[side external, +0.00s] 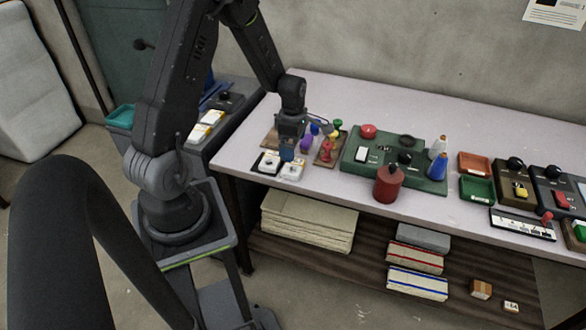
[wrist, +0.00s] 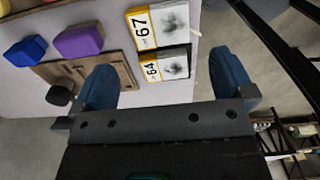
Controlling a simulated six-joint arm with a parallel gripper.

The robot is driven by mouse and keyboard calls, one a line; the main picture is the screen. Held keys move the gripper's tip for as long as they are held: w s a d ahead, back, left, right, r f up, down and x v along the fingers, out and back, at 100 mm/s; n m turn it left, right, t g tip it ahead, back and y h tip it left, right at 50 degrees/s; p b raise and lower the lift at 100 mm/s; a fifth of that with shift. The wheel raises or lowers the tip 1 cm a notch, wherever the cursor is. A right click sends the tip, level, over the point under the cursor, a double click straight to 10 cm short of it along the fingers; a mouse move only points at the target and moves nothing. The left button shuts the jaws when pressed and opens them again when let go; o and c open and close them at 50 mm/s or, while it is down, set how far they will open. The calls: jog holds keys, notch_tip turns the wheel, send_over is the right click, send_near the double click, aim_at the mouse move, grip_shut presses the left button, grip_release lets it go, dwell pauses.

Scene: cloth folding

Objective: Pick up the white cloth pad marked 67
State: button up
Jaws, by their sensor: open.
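The white pad marked 67 (wrist: 160,26) lies on the table at the top of the wrist view, with a yellow strip along one edge and a grey printed patch. The pad marked 64 (wrist: 165,65), dark-sided, lies beside it, closer to my gripper. In the side view, pad 67 appears to be the right one (side external: 292,171) of two small pads; the labels are too small to read there. My gripper (wrist: 165,80) is open and empty, its blue fingers spread either side of pad 64. In the side view my gripper (side external: 287,153) points down just behind the pads.
A purple block (wrist: 79,41) and a blue block (wrist: 26,50) stand left of the pads by a slotted wooden board (wrist: 88,72). The table's front edge is close to the pads. A green board (side external: 428,172) and a red canister (side external: 388,185) stand to the right.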

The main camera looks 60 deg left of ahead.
aim_at(293, 166)
notch_tip(293, 166, down, 8)
jog(key=shift+f, duration=0.1)
dwell(0.4)
jog(key=shift+c, duration=0.5)
jog(key=c, duration=0.7)
